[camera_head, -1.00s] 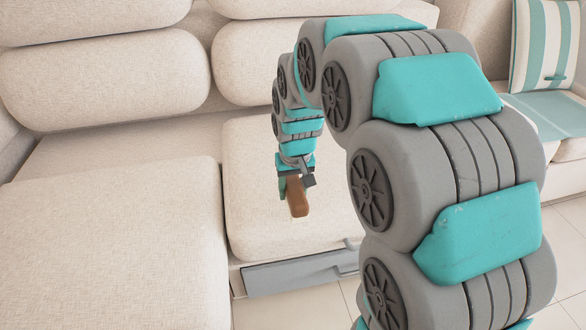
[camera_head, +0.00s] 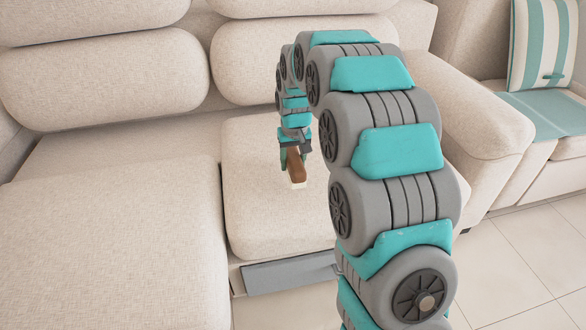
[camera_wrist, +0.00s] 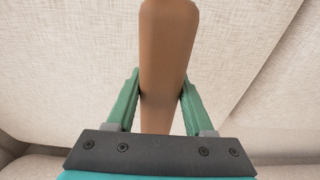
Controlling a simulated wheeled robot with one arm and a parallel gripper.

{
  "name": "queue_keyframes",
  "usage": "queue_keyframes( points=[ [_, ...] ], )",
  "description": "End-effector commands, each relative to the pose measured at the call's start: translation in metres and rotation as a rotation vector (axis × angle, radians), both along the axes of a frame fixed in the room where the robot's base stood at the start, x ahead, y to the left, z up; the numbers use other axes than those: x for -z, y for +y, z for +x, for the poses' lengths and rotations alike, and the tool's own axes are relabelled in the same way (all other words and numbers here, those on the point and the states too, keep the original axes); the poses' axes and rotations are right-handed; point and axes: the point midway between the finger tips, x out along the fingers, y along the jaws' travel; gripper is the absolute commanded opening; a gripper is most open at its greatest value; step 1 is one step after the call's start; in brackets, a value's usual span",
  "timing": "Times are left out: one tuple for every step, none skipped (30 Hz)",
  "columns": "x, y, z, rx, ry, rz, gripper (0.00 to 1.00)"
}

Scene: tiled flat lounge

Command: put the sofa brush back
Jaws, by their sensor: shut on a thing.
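The sofa brush (camera_head: 297,168) has a brown handle or back with a pale strip at its lower end. It hangs below my gripper (camera_head: 294,157), above the right seat cushion (camera_head: 260,215) of the beige sofa. In the wrist view, the two green fingers of my gripper (camera_wrist: 161,92) press on both sides of the brown brush (camera_wrist: 165,45).
The left seat cushion (camera_head: 110,245) juts forward. Back cushions (camera_head: 105,78) and the right armrest (camera_head: 465,110) border the seat. A chair with a striped pillow (camera_head: 541,45) stands at the right. The tiled floor (camera_head: 515,260) at lower right is clear.

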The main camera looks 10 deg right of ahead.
Motion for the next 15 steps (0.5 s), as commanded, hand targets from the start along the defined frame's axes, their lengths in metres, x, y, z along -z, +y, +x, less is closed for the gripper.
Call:
queue_keyframes(
  points=[
    [0.009,0.0,-0.002,0.0,0.007,0.0,0.0],
    [0.014,0.0,-0.002,0.0,0.007,0.0,0.0],
    [0.02,0.0,-0.001,0.0,0.005,0.0,0.0],
    [0.023,0.0,-0.001,0.0,0.004,0.0,0.0],
    [0.025,0.0,-0.001,0.0,0.002,0.0,0.0],
    [0.027,0.0,0.0,0.0,0.002,0.0,0.0],
    [0.028,0.0,0.0,0.0,0.001,0.0,0.0],
    [0.028,0.0,0.0,0.0,0.001,0.0,0.0],
    [0.027,0.0,0.0,0.0,0.0,0.0,0.0],
    [0.027,0.0,0.0,0.0,0.0,0.0,0.0],
    [0.027,0.0,0.0,0.0,0.0,0.0,0.0],
    [0.027,0.0,0.0,0.0,0.0,0.0,0.0],
    [0.027,0.0,0.0,0.0,0.0,0.0,0.0],
    [0.028,0.0,0.0,0.0,0.001,0.0,0.0],
    [0.029,0.0,-0.001,0.0,0.001,0.0,0.0]
  ],
)
